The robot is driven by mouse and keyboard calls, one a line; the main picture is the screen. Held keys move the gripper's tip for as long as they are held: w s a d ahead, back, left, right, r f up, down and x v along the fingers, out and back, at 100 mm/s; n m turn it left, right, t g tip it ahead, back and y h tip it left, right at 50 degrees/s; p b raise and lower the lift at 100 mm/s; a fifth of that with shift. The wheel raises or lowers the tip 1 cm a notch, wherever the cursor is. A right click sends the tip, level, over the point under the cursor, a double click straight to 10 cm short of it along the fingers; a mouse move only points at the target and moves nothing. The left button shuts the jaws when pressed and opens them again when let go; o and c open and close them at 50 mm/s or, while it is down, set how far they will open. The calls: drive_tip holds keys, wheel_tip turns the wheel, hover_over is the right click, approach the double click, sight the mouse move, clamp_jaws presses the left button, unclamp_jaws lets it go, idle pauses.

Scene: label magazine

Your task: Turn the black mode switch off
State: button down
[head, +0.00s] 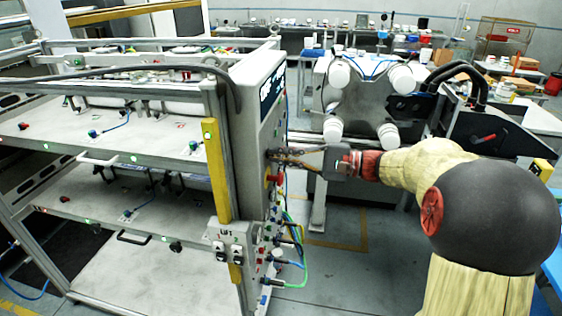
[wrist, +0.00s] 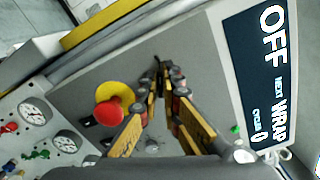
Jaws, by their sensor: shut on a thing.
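My gripper (head: 269,154) reaches from the right to the grey control panel (head: 257,112) on the end of the machine frame. In the wrist view my gripper (wrist: 160,68) has its fingertips drawn together at the panel face. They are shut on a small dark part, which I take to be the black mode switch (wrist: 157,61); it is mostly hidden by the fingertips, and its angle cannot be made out. The panel display (wrist: 264,75) shows "OFF" in large white letters, with "WRAP" and a 0 below.
A red mushroom button on a yellow ring (wrist: 113,112) sits left of my fingers in the wrist view. Dials (wrist: 67,142) and cables (head: 294,235) are close by. A LIFT switch box (head: 228,250) is lower on the frame. A machine with white rollers (head: 333,130) stands behind my arm.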

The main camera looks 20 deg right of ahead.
drive_tip(key=shift+f, duration=0.1)
idle(0.5)
drive_tip(key=c, duration=2)
unclamp_jaws()
drive_tip(key=v, duration=1.2)
